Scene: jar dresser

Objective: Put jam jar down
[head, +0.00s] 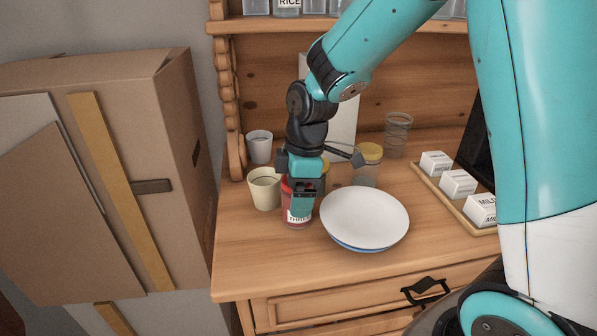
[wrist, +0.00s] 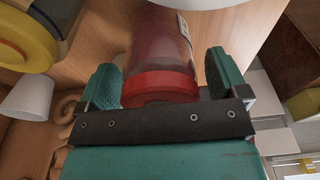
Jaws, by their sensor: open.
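The jam jar (head: 297,216) is red with a white label. It stands upright on the dresser top, just left of a white bowl. In the wrist view the jar (wrist: 158,50) shows its red lid (wrist: 160,88) close to my gripper's palm. My gripper (head: 302,200) is over the jar from above and hides much of it in the head view. In the wrist view the two green fingers of my gripper (wrist: 163,75) are open, one on each side of the jar. A gap shows beside the left finger; the right finger is very close to the glass.
The white bowl (head: 364,216) is close on the right. A cream cup (head: 264,188) and a grey-white cup (head: 259,147) stand behind left. A yellow-lidded jar (head: 368,164) and a glass (head: 397,134) stand behind. A tray of white boxes (head: 458,184) is at right. The front-left dresser top is clear.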

